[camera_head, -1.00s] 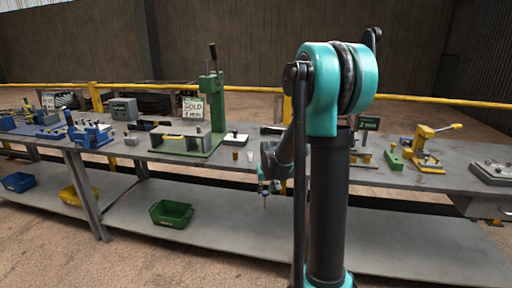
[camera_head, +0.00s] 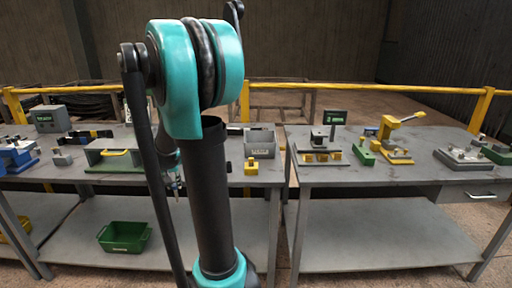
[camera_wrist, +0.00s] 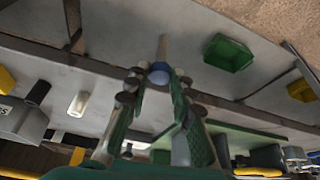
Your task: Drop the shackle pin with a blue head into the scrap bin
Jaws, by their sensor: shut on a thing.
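My gripper (camera_wrist: 158,100) is shut on the shackle pin with a blue head (camera_wrist: 160,72). In the wrist view the blue head sits at the fingertips and the pale shank points away from them. In the head view my gripper (camera_head: 174,182) is partly hidden behind my arm, near the front edge of the left workbench. A grey open bin (camera_head: 259,139) stands on that bench to the right of my arm; I cannot read its label well enough to tell whether it is the scrap bin.
A green bin (camera_head: 124,237) stands on the lower shelf. A yellow block (camera_head: 251,166) sits before the grey bin. A gap separates the left bench from the right bench (camera_head: 400,172), which carries a yellow press (camera_head: 394,130) and other fixtures. My arm hides part of the left bench.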

